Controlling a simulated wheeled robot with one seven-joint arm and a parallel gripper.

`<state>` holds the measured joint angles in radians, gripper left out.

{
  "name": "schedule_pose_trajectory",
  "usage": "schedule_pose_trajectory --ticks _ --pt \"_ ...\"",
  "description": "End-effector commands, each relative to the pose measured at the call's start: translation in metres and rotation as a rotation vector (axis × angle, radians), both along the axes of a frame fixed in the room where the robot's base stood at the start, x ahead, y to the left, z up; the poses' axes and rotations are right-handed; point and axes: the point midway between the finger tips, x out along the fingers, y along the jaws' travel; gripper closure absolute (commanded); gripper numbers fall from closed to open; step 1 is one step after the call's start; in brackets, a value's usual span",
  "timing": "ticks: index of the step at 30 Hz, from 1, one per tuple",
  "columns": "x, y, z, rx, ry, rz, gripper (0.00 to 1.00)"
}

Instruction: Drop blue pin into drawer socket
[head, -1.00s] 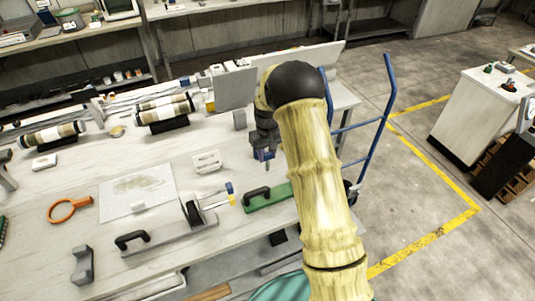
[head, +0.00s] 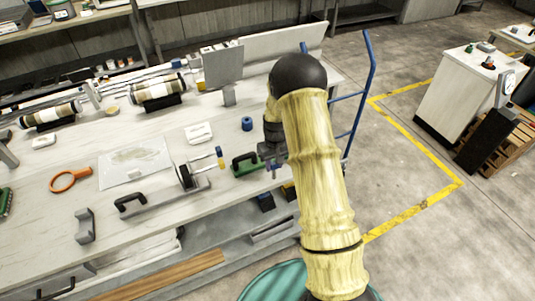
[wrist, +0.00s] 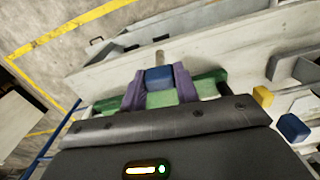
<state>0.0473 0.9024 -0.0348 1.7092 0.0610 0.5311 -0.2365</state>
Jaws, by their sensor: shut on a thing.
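My gripper (wrist: 158,90) is shut on a blue pin (wrist: 158,78), which sits between its two purple fingers in the wrist view. A pale tip shows just beyond the blue part. In the head view my gripper (head: 272,160) is at the bench's right front, beside a green block with a black handle (head: 245,166), and my arm partly hides it. In the wrist view the green block (wrist: 208,84) lies behind the fingers; contact cannot be told. Dark compartments (head: 265,201) show below the bench edge. I cannot clearly make out the drawer socket.
A blue ring-like piece (head: 247,124) and a white block (head: 198,133) lie behind. A blue hand truck (head: 360,95) stands right of the bench.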

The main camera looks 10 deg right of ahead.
Motion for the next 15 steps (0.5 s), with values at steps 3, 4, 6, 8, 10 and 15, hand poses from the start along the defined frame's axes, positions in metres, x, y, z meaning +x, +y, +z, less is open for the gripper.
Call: schedule_pose_trajectory --ticks 3,4,6,8,10,15 --pt "-0.017 -0.008 -0.017 0.0 0.005 -0.023 0.93" --pt "-0.02 -0.01 -0.021 0.001 0.004 -0.029 0.93" --pt "-0.032 -0.015 -0.032 0.0 0.005 -0.044 0.93" --pt "-0.043 -0.02 -0.041 0.0 0.005 -0.06 0.93" --pt "-0.057 -0.025 -0.052 -0.001 0.006 -0.077 0.93" --pt "-0.083 -0.034 -0.069 -0.003 0.003 -0.111 0.93"
